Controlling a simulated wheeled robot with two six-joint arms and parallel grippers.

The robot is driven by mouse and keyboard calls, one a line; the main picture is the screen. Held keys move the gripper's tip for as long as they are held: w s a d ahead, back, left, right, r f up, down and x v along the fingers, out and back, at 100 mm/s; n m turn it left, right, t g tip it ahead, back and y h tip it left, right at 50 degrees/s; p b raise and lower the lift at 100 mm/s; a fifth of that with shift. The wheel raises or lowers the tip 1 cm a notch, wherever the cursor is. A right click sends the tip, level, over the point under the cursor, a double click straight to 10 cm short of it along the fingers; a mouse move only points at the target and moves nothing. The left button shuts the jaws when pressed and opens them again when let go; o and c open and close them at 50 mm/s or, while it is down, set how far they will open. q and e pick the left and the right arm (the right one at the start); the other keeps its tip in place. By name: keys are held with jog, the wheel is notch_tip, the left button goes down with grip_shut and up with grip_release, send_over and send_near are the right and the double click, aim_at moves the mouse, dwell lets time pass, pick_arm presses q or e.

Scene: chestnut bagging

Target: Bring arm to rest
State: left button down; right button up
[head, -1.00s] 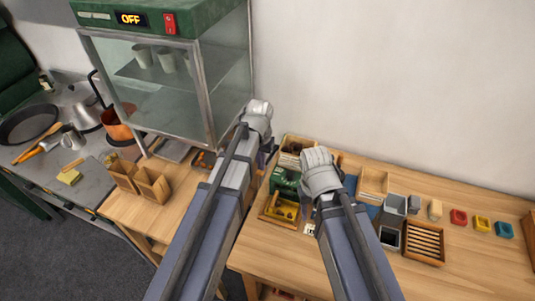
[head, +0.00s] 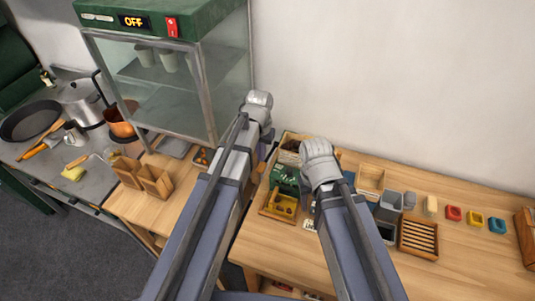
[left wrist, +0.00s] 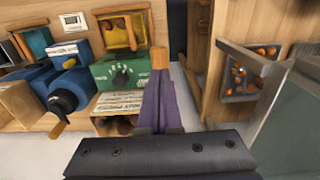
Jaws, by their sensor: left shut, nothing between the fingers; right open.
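My right gripper (head: 314,200) hangs over the table beside the green box, in front of the wooden trays. It is open, but the wrist covers most of its fingers. I see nothing held in either gripper.
A glass cabinet (head: 214,100) reading OFF stands close to the left arm. A yellow tray (head: 282,207), a slatted wooden tray (head: 418,238) and a grey container (head: 391,207) crowd around the right gripper. Red, yellow and blue blocks sit at the right.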

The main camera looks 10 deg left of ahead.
pick_arm(q)
notch_tip(320, 180, up, 3)
jog(key=shift+r+p, duration=0.1)
jog(key=shift+p, duration=0.95)
jog(key=shift+f, duration=0.2)
jog(key=s+d+f+b, duration=0.3)
jog(key=s+f+b, duration=0.3)
jog(key=s+b, duration=0.1)
jog(key=s+d+f+m+y+b, duration=0.1)
jog(key=s+d+f+b, duration=0.2)
jog(key=s+f+b, duration=0.3)
jog(key=s+f, duration=0.1)
jog(key=s, duration=0.1)
jog(key=shift+s+f+m+b, duration=0.15)
jog(key=shift+s+m+b, duration=0.15)
jog(key=shift+s+b, duration=0.1)
